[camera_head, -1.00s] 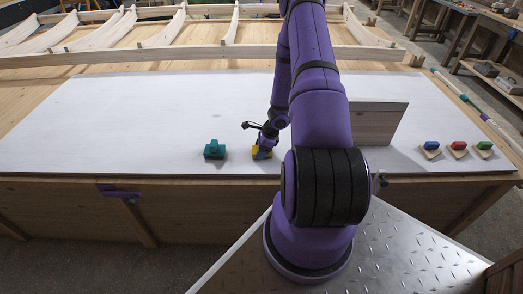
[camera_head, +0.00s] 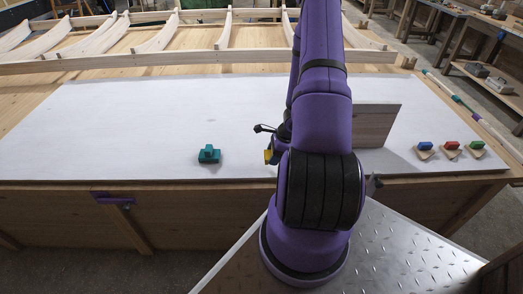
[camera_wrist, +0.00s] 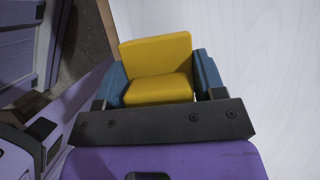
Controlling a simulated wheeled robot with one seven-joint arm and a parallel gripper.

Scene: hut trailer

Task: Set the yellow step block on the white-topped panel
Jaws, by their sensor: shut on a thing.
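The yellow step block (camera_wrist: 158,70) is between the two blue fingers of my gripper (camera_wrist: 160,85) in the wrist view, and the gripper is shut on it. In the head view a small part of the yellow block (camera_head: 268,156) shows at the left of my arm, near the front edge of the white-topped panel (camera_head: 130,120). My arm hides most of the gripper there. I cannot tell from the head view whether the block touches the panel or hangs above it.
A teal step block (camera_head: 209,155) stands on the panel to the left. An upright wooden board (camera_head: 376,125) stands behind my arm at the right. Blue (camera_head: 425,146), red (camera_head: 451,145) and green (camera_head: 477,145) blocks sit on wooden pieces at the right.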

